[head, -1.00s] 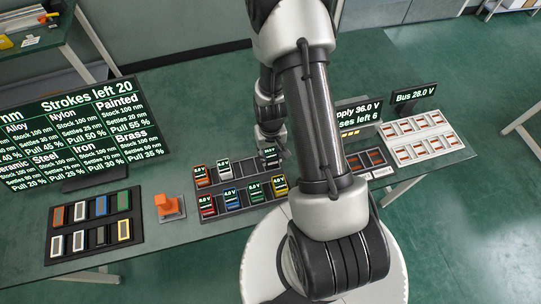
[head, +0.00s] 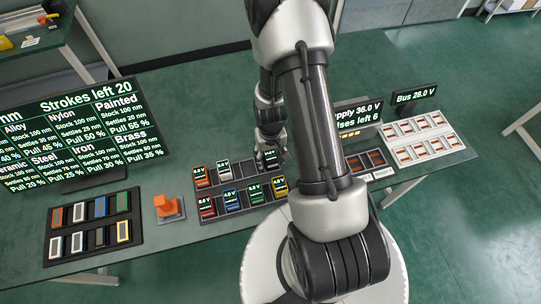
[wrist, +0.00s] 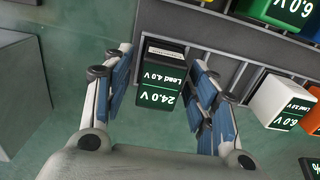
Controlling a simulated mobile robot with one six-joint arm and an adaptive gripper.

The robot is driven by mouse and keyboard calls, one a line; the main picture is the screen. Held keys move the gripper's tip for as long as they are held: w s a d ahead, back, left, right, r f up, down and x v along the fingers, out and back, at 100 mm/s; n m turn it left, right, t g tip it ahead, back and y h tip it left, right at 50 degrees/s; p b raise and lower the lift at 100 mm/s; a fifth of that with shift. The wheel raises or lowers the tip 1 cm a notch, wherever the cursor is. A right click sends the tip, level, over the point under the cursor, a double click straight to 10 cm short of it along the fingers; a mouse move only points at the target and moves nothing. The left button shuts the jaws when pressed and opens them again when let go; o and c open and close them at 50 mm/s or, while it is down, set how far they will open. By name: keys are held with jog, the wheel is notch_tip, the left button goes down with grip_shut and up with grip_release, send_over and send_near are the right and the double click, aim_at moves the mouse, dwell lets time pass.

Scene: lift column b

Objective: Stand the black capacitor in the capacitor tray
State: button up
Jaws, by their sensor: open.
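The black capacitor (wrist: 163,75), with a green 24.0 V label, stands at the right end of the back row of the capacitor tray (head: 238,201) in the head view. It shows there too (head: 270,158). It looks upright; its base is hidden. My gripper (wrist: 163,62) is open, with one blue-padded finger on each side of the capacitor and a visible gap on both sides. In the head view my gripper (head: 269,142) is just behind and above the capacitor.
A white capacitor (wrist: 282,100) and an orange one (head: 200,176) share the back row. Red, blue, green and yellow (head: 279,185) ones fill the front row. An orange block (head: 166,205) and a dark tray (head: 92,228) are left; a supply display (head: 352,115) is right.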

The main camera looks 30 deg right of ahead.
jog(key=shift+r, duration=0.1)
notch_tip(320, 180, up, 12)
jog(key=p, duration=0.4)
notch_tip(320, 180, up, 11)
jog(key=t, duration=0.1)
send_over(271, 156)
jog(key=w+a, duration=0.1)
jog(key=a, duration=0.2)
notch_tip(271, 156, up, 7)
jog(key=s+a+n+t, duration=0.1)
jog(key=s+a, duration=0.1)
jog(key=s+a+r+n+t, duration=0.1)
jog(key=s+a+r, duration=0.1)
jog(key=s+r, duration=0.4)
jog(key=s+a+r+n+t, duration=0.1)
jog(key=s+a+r, duration=0.2)
jog(key=s+r, duration=0.3)
jog(key=shift+s+a+t, duration=0.2)
jog(key=shift+a+t, duration=0.1)
jog(key=shift+a, duration=0.05)
